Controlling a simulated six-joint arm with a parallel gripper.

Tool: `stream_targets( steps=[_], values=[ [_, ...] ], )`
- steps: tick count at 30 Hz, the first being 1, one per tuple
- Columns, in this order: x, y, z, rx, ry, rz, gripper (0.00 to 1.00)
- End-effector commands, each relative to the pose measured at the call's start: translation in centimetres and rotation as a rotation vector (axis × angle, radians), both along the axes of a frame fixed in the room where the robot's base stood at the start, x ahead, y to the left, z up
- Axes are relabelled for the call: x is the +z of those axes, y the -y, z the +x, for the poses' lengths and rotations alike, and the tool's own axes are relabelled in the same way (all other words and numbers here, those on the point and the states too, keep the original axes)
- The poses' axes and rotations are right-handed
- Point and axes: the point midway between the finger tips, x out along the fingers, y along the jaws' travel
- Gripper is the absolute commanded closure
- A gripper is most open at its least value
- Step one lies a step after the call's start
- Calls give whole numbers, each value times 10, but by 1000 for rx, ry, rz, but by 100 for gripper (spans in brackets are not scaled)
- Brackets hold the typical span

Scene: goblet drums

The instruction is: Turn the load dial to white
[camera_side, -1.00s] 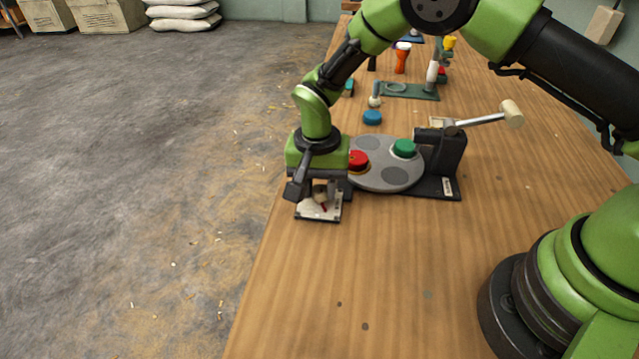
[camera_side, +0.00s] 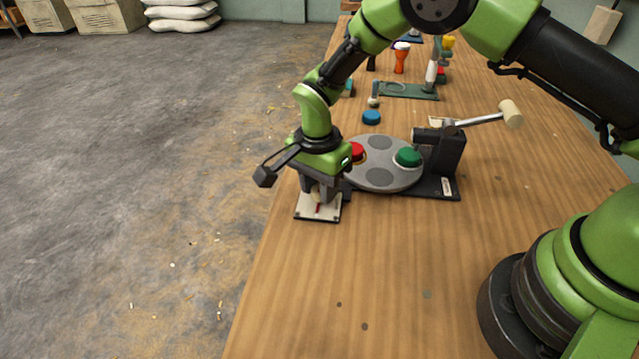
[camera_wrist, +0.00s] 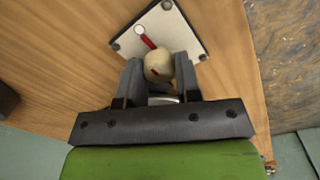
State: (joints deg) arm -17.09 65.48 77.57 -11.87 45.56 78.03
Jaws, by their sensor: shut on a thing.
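The load dial is a white square plate (camera_side: 331,212) near the table's left edge; it also shows in the wrist view (camera_wrist: 182,27). Its cream round knob (camera_wrist: 157,65) carries a red pointer (camera_wrist: 146,40). In the wrist view the pointer's tip is at a white round mark (camera_wrist: 139,30) on the plate. My gripper (camera_wrist: 158,72) is shut on the knob, one finger on each side. In the side view my gripper (camera_side: 320,192) stands over the plate and hides most of the knob. Other marks on the plate are hidden or too small to tell.
A grey turntable (camera_side: 381,178) with a red drum-like piece (camera_side: 356,152) and a green one (camera_side: 408,157) stands close beside my gripper. A black press with a lever (camera_side: 482,119) is to its right. A blue disc (camera_side: 371,117) lies behind. The front table is clear.

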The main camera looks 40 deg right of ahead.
Motion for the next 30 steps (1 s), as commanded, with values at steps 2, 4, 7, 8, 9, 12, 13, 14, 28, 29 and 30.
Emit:
stream_targets(
  steps=[2,4,7,8,9,12,13,14,28,29,30],
  values=[
    [1,0,0,-5,1,1,92],
    [1,0,0,-5,1,1,92],
    [1,0,0,-5,1,1,92],
    [1,0,0,-5,1,1,92],
    [1,0,0,-5,1,1,92],
    [1,0,0,-4,1,1,53],
    [1,0,0,-4,1,1,46],
    [1,0,0,-4,1,0,43],
    [24,0,2,-1,5,1,43],
    [30,0,2,-1,5,1,43],
    [39,-1,3,-1,6,2,43]
  ],
)
